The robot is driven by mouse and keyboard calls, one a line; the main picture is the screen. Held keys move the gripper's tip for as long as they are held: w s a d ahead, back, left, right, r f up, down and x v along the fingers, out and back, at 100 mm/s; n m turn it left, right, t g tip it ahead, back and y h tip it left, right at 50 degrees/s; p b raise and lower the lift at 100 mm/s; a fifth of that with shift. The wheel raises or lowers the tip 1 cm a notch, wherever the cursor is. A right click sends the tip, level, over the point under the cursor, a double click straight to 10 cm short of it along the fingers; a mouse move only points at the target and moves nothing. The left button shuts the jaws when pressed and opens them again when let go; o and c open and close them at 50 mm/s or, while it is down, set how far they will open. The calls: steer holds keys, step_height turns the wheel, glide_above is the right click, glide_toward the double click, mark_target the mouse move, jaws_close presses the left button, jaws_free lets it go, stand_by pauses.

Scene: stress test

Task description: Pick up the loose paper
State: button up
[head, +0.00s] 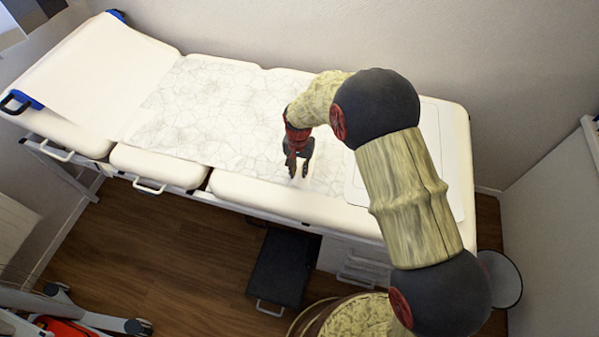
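The loose paper (205,112) is a thin, crumpled white sheet with grey crease lines. It lies along the middle of a cream padded exam table (262,196). Its right end runs under my gripper and arm, which hide part of it. My gripper (297,172) points down over the right part of the paper, with its two dark fingers apart. I see nothing between the fingers. I cannot tell whether the fingertips touch the paper.
A smooth white sheet (100,75) covers the raised left end of the table. A wall (270,30) runs close behind. A dark step (280,268) and white drawers (352,262) stand below the front edge. Wheeled equipment (75,315) is at lower left. Wood floor between is clear.

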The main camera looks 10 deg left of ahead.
mark_target(299, 173)
jaws_close()
steer(key=shift+r, duration=0.1)
steer(key=shift+w+r, duration=0.1)
steer(key=shift+r, duration=0.5)
steer(key=r, duration=0.1)
steer(key=r+p, duration=0.1)
steer(key=shift+s+r, duration=0.2)
steer(key=shift+r, duration=0.1)
steer(key=s+d+r+p, duration=0.2)
steer(key=s+r+p, duration=0.7)
steer(key=s+r, duration=0.4)
steer(key=shift+s+d+r+p, duration=0.2)
steer(key=shift+s+r+p, duration=0.15)
steer(key=shift+r, duration=0.7)
